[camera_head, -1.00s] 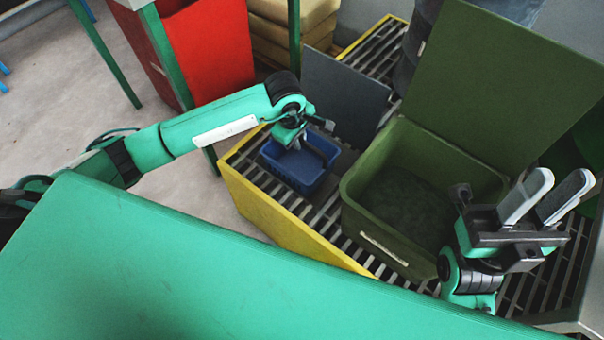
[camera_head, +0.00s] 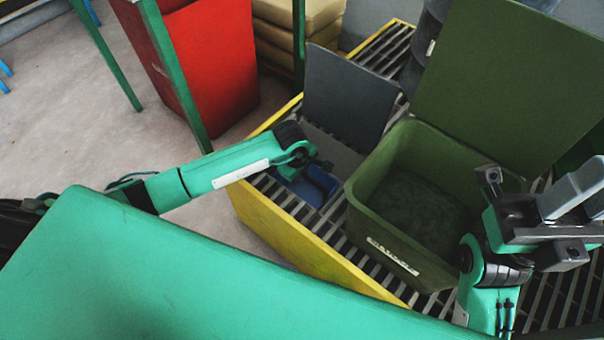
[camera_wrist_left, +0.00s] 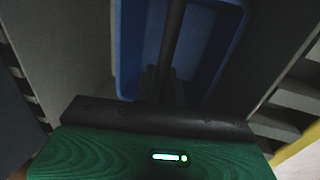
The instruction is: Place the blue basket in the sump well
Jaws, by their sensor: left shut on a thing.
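The blue basket (camera_head: 316,187) is at the sump well (camera_head: 335,150), a grey-walled opening in the grating with its grey lid (camera_head: 345,95) raised behind. My left gripper (camera_head: 306,174) is above the basket and shut on it; my wrist hides its fingertips and much of the basket. In the left wrist view the basket (camera_wrist_left: 130,55) lies below the gripper, with a dark bar across it and grey walls on both sides. The basket looks sunk at least partly into the well; its bottom contact is hidden. My right gripper (camera_head: 585,200) is open and empty at the right.
A green bin (camera_head: 365,215) with its lid open stands right of the well on the slatted grating (camera_head: 345,245). A yellow edge (camera_head: 285,225) borders the grating. A red bin (camera_head: 205,65) and green posts stand behind left. Stacked tan sacks (camera_head: 290,30) are at the back.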

